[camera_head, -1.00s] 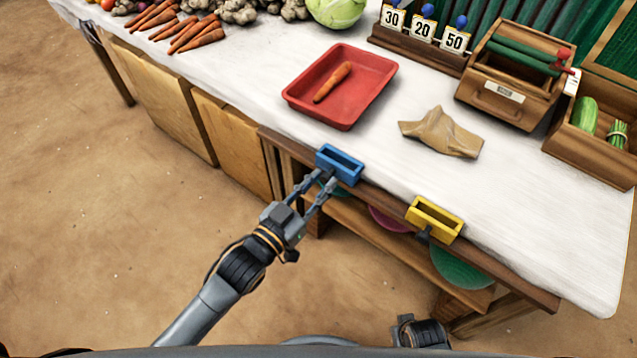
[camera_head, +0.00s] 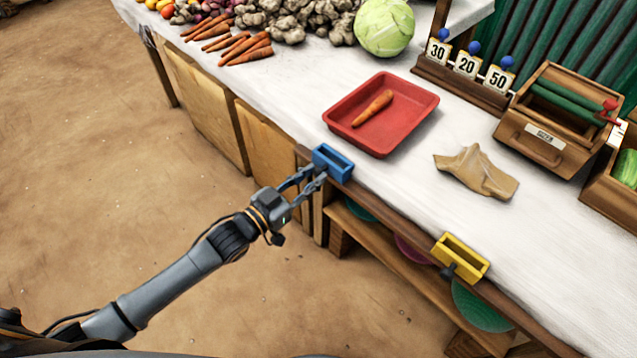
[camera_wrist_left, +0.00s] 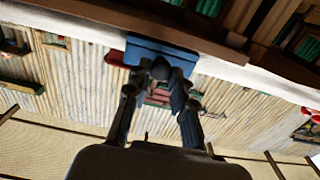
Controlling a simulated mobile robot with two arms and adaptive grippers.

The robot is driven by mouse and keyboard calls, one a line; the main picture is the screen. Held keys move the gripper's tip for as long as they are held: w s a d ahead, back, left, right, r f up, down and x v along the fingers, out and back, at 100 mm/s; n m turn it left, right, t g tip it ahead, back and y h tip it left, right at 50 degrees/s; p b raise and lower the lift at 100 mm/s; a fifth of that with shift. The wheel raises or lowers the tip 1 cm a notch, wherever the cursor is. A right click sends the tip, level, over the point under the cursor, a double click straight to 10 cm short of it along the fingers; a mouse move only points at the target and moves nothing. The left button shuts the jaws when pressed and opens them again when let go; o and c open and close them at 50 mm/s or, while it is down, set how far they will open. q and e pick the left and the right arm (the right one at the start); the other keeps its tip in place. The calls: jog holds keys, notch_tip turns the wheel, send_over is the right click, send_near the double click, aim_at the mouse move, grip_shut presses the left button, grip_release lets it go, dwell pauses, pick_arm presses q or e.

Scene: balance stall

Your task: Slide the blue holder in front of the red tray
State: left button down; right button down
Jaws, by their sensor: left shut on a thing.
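The blue holder (camera_head: 333,162) sits on the wooden rail at the table's front edge, near the rail's left end. It is roughly opposite the front side of the red tray (camera_head: 408,120), apart from it across a strip of white cloth. The tray holds one carrot (camera_head: 373,108). My left gripper (camera_head: 312,178) is shut on the holder from its front side. In the left wrist view the fingers (camera_wrist_left: 160,82) close around a dark knob below the blue holder (camera_wrist_left: 160,52). My right gripper is not in view.
A yellow holder (camera_head: 460,257) sits farther right on the same rail (camera_head: 395,218). A crumpled brown piece (camera_head: 475,173) lies on the cloth right of the tray. Number cards, a wooden box (camera_head: 548,130) and vegetables stand behind. The rail between the holders is clear.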

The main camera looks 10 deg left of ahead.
pick_arm(q)
jog(key=c, duration=1.1)
grip_release()
jog(key=shift+c, duration=0.2)
jog(key=v, duration=1.2)
